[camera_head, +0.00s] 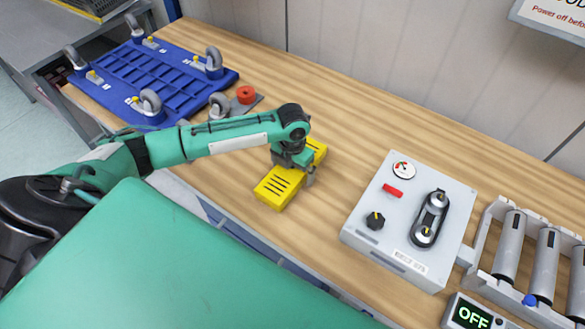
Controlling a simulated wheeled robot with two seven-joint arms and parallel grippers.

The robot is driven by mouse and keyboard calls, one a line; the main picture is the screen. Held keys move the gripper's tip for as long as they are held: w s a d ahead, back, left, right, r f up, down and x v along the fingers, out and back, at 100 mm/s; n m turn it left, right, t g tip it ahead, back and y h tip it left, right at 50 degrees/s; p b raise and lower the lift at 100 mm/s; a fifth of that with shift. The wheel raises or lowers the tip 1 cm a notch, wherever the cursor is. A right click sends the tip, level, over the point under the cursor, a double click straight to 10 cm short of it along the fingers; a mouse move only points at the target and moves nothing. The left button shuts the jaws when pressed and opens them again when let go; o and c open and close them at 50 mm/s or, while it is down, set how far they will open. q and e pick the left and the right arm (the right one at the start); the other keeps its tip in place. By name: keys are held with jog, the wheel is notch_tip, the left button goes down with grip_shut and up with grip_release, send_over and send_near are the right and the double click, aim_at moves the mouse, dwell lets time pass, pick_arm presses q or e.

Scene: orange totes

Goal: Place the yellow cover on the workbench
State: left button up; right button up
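The yellow cover (279,187), a long block with dark slots, is at the front middle of the wooden workbench (345,130). It lies on the bench top or just above it; I cannot tell which. My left gripper (296,172) points down over the middle of the cover, with its fingers at the cover's sides, and looks shut on it. The gripper hides the cover's middle part. My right gripper is not in view.
A grey control box (408,217) with knobs stands right of the cover. A roller conveyor (545,250) and an OFF display (470,316) are at the far right. A blue wheeled base (150,75) and a red round part (246,94) lie at left. The bench behind the cover is clear.

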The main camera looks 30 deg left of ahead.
pick_arm(q)
notch_tip(320, 180, up, 11)
jog(key=b, duration=0.2)
jog(key=shift+b, duration=0.3)
jog(key=shift+r, duration=0.65)
